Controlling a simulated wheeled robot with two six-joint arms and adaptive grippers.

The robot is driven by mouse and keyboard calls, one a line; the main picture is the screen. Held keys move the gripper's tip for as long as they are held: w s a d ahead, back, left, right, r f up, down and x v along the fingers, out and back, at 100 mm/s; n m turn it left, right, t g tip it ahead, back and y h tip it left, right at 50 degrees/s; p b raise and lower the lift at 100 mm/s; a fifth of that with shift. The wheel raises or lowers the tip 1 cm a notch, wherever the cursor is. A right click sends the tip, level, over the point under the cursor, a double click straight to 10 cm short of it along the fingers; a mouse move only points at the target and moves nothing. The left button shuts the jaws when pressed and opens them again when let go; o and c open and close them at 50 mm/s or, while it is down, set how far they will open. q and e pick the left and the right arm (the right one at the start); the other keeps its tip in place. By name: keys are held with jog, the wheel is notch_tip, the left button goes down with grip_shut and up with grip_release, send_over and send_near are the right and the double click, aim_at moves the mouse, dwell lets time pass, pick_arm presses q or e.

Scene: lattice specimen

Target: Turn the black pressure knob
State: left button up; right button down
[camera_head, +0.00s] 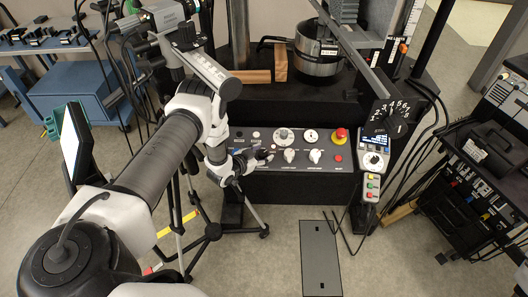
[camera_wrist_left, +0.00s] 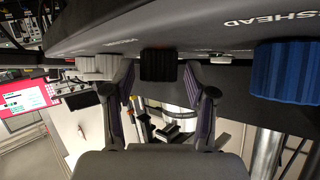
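In the left wrist view a black ribbed knob (camera_wrist_left: 158,66) sticks out from the dark panel edge, between the two fingertips of my left gripper (camera_wrist_left: 158,80). The gripper is open, with a finger on each side of the knob and a small gap showing at both sides. In the head view my left gripper (camera_head: 260,155) is at the left part of the control panel (camera_head: 300,180), left of the white knobs. The gripper largely hides the black knob there. My right gripper is not in view.
A blue knob (camera_wrist_left: 285,70) and a white knob (camera_wrist_left: 97,67) flank the black one. The panel also bears a red mushroom button (camera_head: 340,134) and a white knob (camera_head: 315,156). A pendant (camera_head: 372,185) hangs at right. A tripod (camera_head: 212,231) stands below my arm.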

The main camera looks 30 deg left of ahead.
pick_arm(q)
jog(key=c, duration=0.5)
jog(key=shift+w+d, duration=0.1)
jog(key=shift+c, duration=1.3)
